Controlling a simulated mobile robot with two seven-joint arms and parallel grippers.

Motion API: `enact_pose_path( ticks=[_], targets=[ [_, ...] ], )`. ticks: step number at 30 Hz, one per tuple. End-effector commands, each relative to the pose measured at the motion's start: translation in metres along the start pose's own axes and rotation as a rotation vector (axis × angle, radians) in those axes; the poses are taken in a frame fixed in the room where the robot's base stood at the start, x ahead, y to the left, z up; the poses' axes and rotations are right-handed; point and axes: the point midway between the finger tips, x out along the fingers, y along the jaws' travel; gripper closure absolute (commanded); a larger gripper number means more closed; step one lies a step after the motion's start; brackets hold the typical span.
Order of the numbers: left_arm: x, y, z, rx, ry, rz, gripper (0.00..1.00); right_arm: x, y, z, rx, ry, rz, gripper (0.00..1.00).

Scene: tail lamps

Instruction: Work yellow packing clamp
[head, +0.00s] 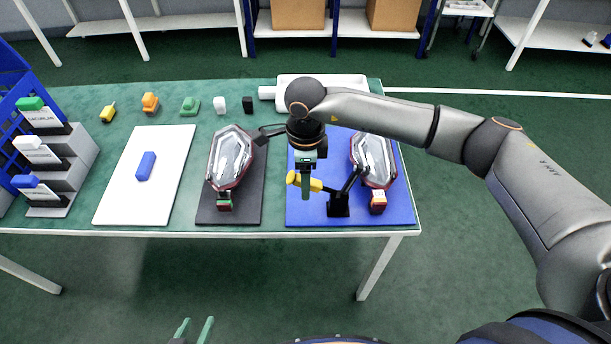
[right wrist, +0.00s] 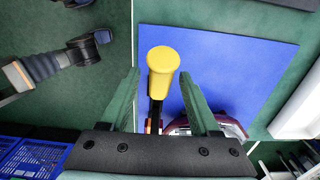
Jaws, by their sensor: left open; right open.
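The packing clamp has a yellow handle (head: 311,184) and a black base (head: 339,205). My right gripper (head: 306,186) is open and points down at the yellow handle. In the right wrist view the yellow knob (right wrist: 162,62) shows between its two green fingers (right wrist: 160,88), apart from both; the depth between them is unclear. My left gripper (head: 195,330) is open and empty at the bottom edge, off the table.
Another tail lamp (head: 230,158) lies on a black mat (head: 247,207). A white board (head: 122,200) holds a blue block (head: 146,165). Several small coloured parts line the back. A stepped grey holder (head: 70,175) is at left, and a white tray (head: 352,82) is behind the blue mat.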

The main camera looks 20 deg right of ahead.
Motion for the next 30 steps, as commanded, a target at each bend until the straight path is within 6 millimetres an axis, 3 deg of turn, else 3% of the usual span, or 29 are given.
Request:
enact_pose_path(
  ticks=[4, 20, 30],
  targets=[
    [0.0001, 0.0, 0.0003, 0.0, -0.001, 0.0, 0.5, -0.0001, 0.0, 0.0001, 0.0, 0.0, 0.0, 0.4],
    [0.0001, 0.0, 0.0008, 0.0, -0.002, 0.0, 0.5, -0.0005, -0.0001, 0.0, 0.0, 0.0, 0.0, 0.99],
    [0.0001, 0.0001, 0.0009, 0.0, -0.003, 0.0, 0.5, -0.0007, -0.0002, -0.0001, 0.0, 0.0, 0.0, 1.0]
  ],
)
